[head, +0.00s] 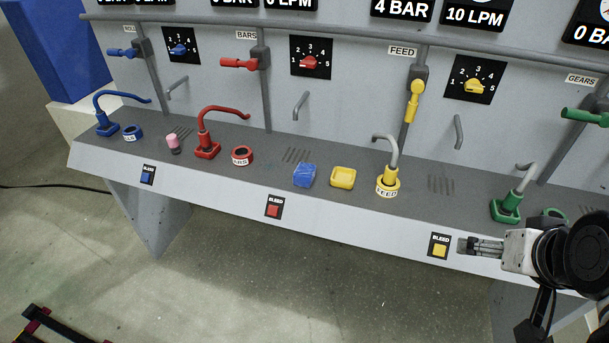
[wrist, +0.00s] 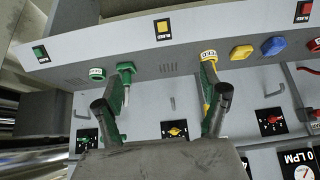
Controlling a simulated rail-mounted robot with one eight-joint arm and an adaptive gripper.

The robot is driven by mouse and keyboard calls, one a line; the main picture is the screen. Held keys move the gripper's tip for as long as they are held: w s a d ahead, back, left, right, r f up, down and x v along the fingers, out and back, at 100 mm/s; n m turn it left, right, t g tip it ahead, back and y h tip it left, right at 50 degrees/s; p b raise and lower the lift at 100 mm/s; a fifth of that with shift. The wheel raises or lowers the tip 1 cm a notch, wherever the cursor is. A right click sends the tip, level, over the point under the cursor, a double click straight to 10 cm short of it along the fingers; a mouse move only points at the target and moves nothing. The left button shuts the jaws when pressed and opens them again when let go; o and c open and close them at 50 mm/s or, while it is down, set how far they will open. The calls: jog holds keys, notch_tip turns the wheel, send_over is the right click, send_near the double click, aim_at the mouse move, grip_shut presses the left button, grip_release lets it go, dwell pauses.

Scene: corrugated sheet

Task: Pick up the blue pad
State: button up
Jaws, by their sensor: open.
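The blue pad (head: 304,175) is a small blue block on the grey ledge, between the red ring and the yellow pad (head: 342,177). In the wrist view the blue pad (wrist: 273,46) lies at the upper right, beyond the right finger and beside the yellow pad (wrist: 241,52). My gripper (head: 480,246) is at the right of the head view, in front of the ledge near the yellow bleed button, well to the right of the blue pad. In the wrist view my gripper (wrist: 165,100) has its fingers wide apart with nothing between them.
A yellow hose nozzle (head: 391,179) stands in its FEED ring right of the yellow pad. A red nozzle (head: 207,146) and red ring (head: 242,156) are to the left. A green nozzle (head: 508,209) stands near my arm. Valve handles and dials line the panel behind.

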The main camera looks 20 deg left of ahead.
jog(key=w+a+r+m+g, duration=0.2)
jog(key=w+a+r+m, duration=0.4)
jog(key=w, duration=0.4)
jog(key=m+g, duration=0.5)
jog(key=m, duration=0.7)
send_over(304, 169)
notch_tip(304, 169, down, 12)
notch_tip(304, 169, down, 13)
jog(key=shift+f, duration=0.1)
jog(key=c, duration=1.3)
jog(key=shift+o, duration=0.2)
jog(key=shift+r, duration=0.2)
